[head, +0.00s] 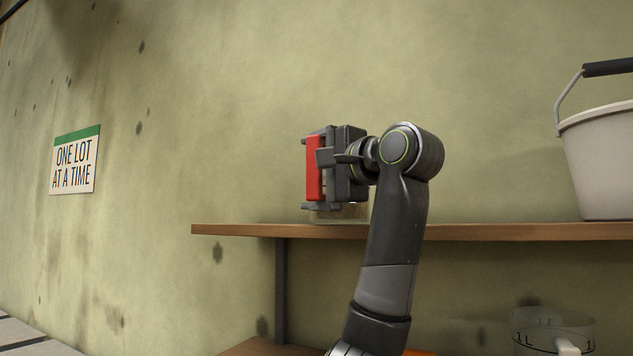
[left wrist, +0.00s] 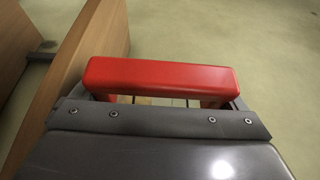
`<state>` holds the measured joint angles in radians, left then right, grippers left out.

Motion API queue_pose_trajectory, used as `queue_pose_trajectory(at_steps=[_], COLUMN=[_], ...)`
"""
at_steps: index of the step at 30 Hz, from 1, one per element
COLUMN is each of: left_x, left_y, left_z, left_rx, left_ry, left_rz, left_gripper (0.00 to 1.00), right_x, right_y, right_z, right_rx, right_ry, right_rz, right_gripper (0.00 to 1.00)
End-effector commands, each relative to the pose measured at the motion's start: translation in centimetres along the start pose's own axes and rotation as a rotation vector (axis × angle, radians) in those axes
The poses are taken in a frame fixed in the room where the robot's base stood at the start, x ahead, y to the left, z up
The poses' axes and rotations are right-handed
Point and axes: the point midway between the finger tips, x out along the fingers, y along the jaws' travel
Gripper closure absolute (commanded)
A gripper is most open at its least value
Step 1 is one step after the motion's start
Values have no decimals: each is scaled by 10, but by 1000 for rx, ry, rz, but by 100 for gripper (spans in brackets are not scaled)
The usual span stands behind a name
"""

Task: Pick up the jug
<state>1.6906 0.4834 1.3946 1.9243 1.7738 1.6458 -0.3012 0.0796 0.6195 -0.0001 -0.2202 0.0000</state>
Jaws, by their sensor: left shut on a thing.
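The jug is mostly hidden behind my left gripper in the head view. Its red handle (head: 313,168) shows upright at the gripper's fingers, and a strip of its clear body (head: 345,212) shows just below, at the upper shelf. My left gripper (head: 318,167) is shut on the red handle. In the left wrist view the red handle (left wrist: 160,76) lies across the picture, beyond the dark gripper plate. I cannot tell whether the jug's base touches the shelf. My right gripper is not in view.
The upper wooden shelf (head: 480,232) runs along the wall. A pale bucket (head: 600,165) stands at its right. Below, a clear measuring vessel (head: 530,325) with a white handle stands partly in view. A sign (head: 75,162) hangs on the left wall. The shelf between gripper and bucket looks clear.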

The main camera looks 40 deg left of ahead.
Motion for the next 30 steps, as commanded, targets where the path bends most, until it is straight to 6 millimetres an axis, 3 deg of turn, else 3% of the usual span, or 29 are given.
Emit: queue_pose_trajectory(at_steps=[17, 23, 30], left_x=[-1, -17, -44], left_y=[-67, -60, -58], left_z=[2, 38, 98], left_rx=[-4, -10, -11], left_ry=[1, 2, 3], left_rz=[-4, -5, -6], left_gripper=[28, 28, 28], right_x=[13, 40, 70], right_y=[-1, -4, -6], right_z=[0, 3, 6], right_rx=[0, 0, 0], right_ry=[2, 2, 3], right_rz=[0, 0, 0], right_gripper=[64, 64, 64])
